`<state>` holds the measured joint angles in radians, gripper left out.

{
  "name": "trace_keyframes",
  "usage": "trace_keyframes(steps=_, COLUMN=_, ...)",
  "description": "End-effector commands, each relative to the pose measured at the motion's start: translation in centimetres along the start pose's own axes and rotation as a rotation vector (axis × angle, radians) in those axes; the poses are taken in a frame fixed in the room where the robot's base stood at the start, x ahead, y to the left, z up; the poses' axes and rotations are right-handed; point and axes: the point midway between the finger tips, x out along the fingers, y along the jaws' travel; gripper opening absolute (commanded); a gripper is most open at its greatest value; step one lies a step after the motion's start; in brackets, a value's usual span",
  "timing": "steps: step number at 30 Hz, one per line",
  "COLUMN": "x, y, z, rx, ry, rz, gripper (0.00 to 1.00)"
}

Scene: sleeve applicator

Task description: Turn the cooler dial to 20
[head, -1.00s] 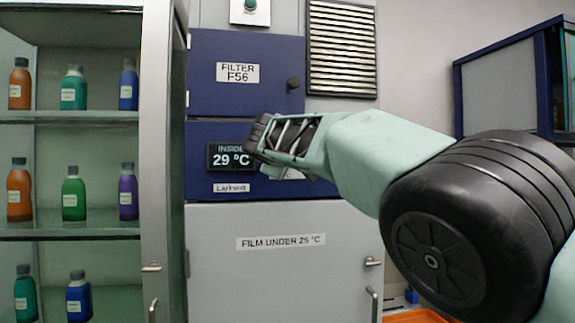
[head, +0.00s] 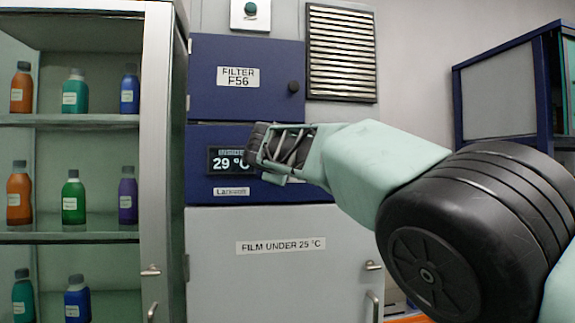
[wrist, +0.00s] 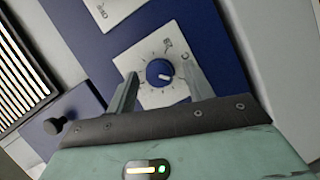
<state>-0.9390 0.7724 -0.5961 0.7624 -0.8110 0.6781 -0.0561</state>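The cooler dial (wrist: 159,72) is a round blue knob with a white pointer on a white plate (wrist: 180,97) with tick marks, on the blue panel. In the wrist view the pointer points to the lower right. In the head view my gripper (head: 256,148) is in front of the blue panel and hides the dial. The display (head: 226,160) there reads "INSIDE 29 °C", partly covered by my gripper.
A blue filter door (head: 262,100) with a black knob (head: 293,87) is above the panel. A grey door (head: 240,270) labelled "FILM UNDER 25 °C" is below. A glass cabinet (head: 158,200) with several bottles stands at the left. A vent (head: 341,55) is at the upper right.

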Motion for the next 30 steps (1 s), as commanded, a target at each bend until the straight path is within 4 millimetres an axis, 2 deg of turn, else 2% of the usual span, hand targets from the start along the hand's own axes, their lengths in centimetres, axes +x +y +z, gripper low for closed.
trace_keyframes(steps=6, x=-0.4, y=0.0, z=-0.1, rx=0.002, ry=0.003, rz=0.001, gripper=0.52)
trace_keyframes(steps=11, x=-2.3, y=-0.3, z=-0.1, rx=0.003, ry=0.006, rz=0.001, gripper=0.52)
trace_keyframes(steps=24, x=-12.3, y=-0.5, z=0.1, rx=0.003, ry=0.005, rz=-0.001, gripper=0.52)
trace_keyframes(steps=30, x=-15.8, y=-0.2, z=0.0, rx=0.002, ry=0.004, rz=0.000, gripper=0.52)
